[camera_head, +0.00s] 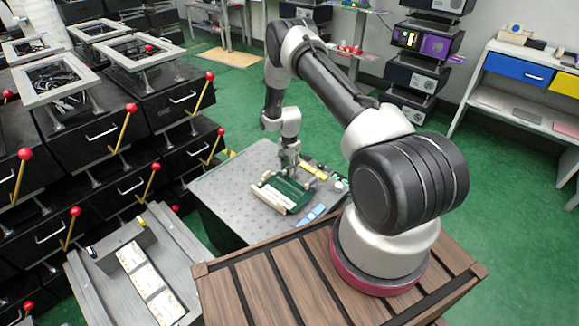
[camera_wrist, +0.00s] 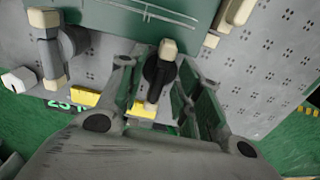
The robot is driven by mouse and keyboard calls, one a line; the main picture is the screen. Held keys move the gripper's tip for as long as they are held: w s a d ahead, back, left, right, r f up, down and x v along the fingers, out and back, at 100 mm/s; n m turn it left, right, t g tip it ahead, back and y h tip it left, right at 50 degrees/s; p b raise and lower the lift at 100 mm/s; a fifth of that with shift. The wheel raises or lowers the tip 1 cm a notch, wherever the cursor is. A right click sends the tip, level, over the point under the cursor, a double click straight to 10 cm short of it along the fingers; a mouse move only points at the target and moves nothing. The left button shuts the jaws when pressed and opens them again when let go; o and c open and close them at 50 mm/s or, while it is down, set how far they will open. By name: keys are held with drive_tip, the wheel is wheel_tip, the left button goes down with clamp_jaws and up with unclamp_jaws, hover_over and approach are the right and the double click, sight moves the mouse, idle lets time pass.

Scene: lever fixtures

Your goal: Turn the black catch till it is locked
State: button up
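In the wrist view a black catch (camera_wrist: 157,74) with a tan tip stands between the two fingers of my gripper (camera_wrist: 163,92). The fingers are spread, with a gap visible on both sides of the catch. The catch is too small to make out there.
The table (camera_head: 225,195) also holds blue pieces (camera_head: 311,213) and yellow pieces (camera_head: 312,170) near the case. Black drawer units with red-knobbed yellow levers (camera_head: 125,130) stand at left. A shelf with blue and yellow drawers (camera_head: 520,75) stands at right. Green floor lies between.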

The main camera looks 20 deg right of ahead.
wheel_tip(320, 180, up, 12)
idle(0.4)
idle(0.4)
